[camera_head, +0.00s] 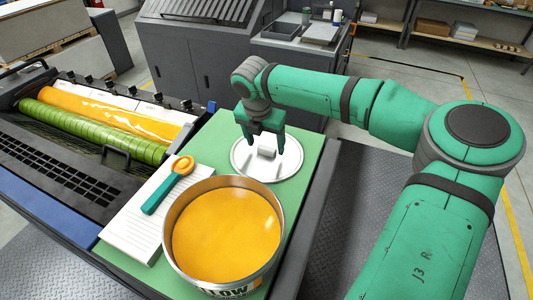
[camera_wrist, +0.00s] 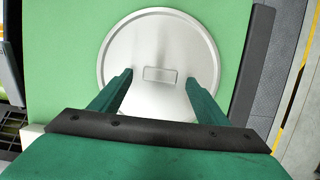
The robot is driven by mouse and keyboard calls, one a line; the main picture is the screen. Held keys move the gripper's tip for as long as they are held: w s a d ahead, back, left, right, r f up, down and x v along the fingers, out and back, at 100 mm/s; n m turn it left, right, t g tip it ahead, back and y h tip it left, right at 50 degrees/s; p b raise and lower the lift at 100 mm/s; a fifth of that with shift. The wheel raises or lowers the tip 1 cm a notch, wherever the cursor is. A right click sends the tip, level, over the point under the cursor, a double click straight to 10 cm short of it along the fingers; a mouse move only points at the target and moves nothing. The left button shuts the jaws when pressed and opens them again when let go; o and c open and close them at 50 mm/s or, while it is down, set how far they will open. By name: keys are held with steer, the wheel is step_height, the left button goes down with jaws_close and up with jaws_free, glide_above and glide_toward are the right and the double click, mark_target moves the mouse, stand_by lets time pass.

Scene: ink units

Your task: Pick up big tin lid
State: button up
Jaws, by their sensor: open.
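The big tin lid (camera_head: 244,160) is a round silver disc with a raised block-like handle in its middle. It lies flat on the green table top behind the tin of yellow ink. In the wrist view the whole lid (camera_wrist: 158,40) shows, except where my fingers cover its near edge. My gripper (camera_head: 264,146) is open and empty, above the lid, with its fingers pointing down. In the wrist view the fingers of my gripper (camera_wrist: 158,85) stand wide apart on either side of the handle (camera_wrist: 160,74), nearer to the camera. I cannot tell how high they are above it.
The open ink tin (camera_head: 168,226) stands in front of the lid. A white ribbed pad (camera_head: 128,228) with a teal-handled, orange-tipped scoop (camera_head: 160,194) lies left of it. Ink rollers (camera_head: 105,131) are at the left. The green top (camera_head: 308,172) is clear right of the lid.

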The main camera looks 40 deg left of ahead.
steer(key=shift+x, duration=1.1)
steer(key=c, duration=1.2)
steer(key=shift+r, duration=0.1)
